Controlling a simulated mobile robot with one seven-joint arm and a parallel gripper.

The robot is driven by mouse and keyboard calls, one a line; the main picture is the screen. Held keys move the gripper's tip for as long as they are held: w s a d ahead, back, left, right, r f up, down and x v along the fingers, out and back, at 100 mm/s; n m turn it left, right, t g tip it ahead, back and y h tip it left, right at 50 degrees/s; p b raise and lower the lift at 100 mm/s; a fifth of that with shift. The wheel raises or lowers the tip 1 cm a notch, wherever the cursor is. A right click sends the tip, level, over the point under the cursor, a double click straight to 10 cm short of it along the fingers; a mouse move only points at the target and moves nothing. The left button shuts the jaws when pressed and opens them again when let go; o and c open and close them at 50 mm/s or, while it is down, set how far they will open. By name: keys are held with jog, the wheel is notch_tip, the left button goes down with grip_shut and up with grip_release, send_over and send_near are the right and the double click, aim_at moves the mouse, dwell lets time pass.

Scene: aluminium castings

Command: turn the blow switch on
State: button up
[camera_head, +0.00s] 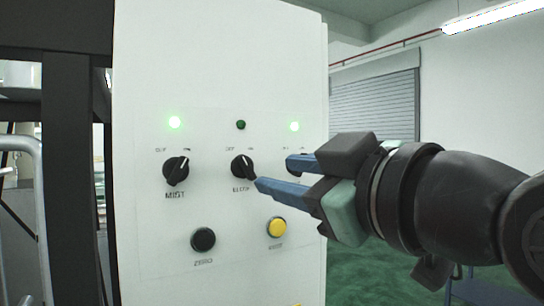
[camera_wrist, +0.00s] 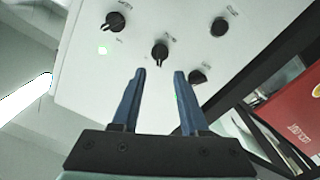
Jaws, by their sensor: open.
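The blow switch (camera_head: 243,166) is the black middle knob in the row on the white panel. Its ridge slants from upper left to lower right, with its upper end toward the left label above it. The small lamp (camera_head: 241,125) above it is dark. My gripper (camera_head: 274,172) is open and empty, just right of this knob in the head view. In the wrist view the blow switch (camera_wrist: 160,53) lies just beyond the gap between my fingertips (camera_wrist: 160,72). I see no contact; the exact distance is hard to tell.
The mist switch (camera_head: 176,170) is left, under a lit green lamp (camera_head: 175,122). A third knob (camera_wrist: 115,22) has a lit lamp too; my fingers mostly hide it in the head view. Below are a black button (camera_head: 203,239) and a yellow button (camera_head: 277,227).

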aim_at(249, 167)
jog(key=p+x, duration=0.3)
jog(key=x, duration=0.5)
grip_shut()
